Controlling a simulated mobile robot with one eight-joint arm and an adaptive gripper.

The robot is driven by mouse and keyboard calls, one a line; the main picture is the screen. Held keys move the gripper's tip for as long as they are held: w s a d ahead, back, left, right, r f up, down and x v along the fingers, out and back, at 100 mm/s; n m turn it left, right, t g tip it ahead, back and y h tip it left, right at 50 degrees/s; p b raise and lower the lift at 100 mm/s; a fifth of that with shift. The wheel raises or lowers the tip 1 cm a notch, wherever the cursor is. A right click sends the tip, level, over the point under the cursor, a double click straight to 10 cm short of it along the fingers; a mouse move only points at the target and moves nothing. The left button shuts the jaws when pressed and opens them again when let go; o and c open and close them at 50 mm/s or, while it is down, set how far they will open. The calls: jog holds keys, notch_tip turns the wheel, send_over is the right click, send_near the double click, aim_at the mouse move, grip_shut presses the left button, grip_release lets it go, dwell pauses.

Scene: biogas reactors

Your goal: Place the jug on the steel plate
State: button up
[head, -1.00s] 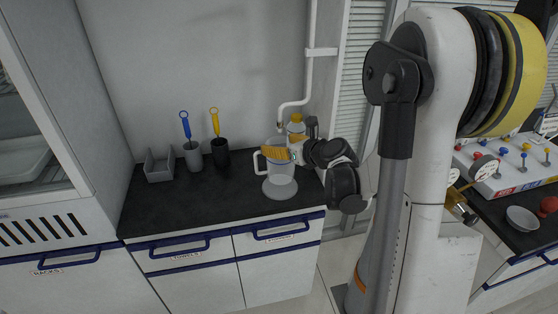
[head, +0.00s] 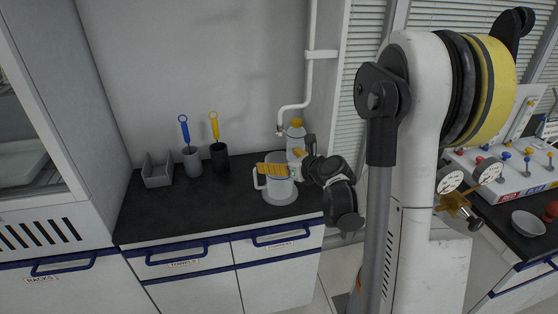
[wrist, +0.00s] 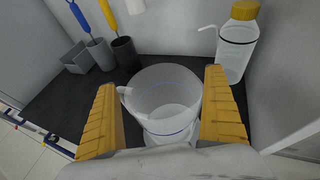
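The jug (head: 279,184) is clear with a white handle on its left. It stands upright over the round steel plate (head: 284,198) on the dark counter. Its base is at or just above the plate; I cannot tell if it touches. My gripper (head: 273,170) reaches in from the right, with its yellow fingers at the jug's upper part. In the wrist view the jug (wrist: 166,98) sits between the two fingers (wrist: 162,115), which appear closed against its sides. Part of the plate (wrist: 170,138) shows at the jug's near side.
A bottle with a yellow cap (wrist: 238,45) stands behind the jug, close to the right finger. The counter (head: 225,200) between is clear.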

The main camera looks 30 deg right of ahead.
jog(key=shift+r, duration=0.1)
jog(key=shift+s+r+p, duration=0.1)
jog(key=shift+r+p, duration=0.1)
jog(key=shift+p, duration=0.1)
jog(key=p+v, duration=0.3)
jog(key=v, duration=0.8)
jog(key=s+a+r+n+g, duration=0.1)
jog(key=s+a+n+g, duration=0.15)
jog(key=a+n, duration=0.6)
jog(key=s+a+r+n+g, duration=0.15)
jog(key=s+a+n, duration=0.25)
jog(key=a+n, duration=0.45)
jog(key=s+a+r+n+g+h, duration=0.1)
jog(key=s+a+n+g, duration=0.1)
jog(key=s+n, duration=0.8)
jog(key=n, duration=0.7)
jog(key=shift+s+r+n+h, duration=0.3)
jog(key=shift+s+n, duration=0.1)
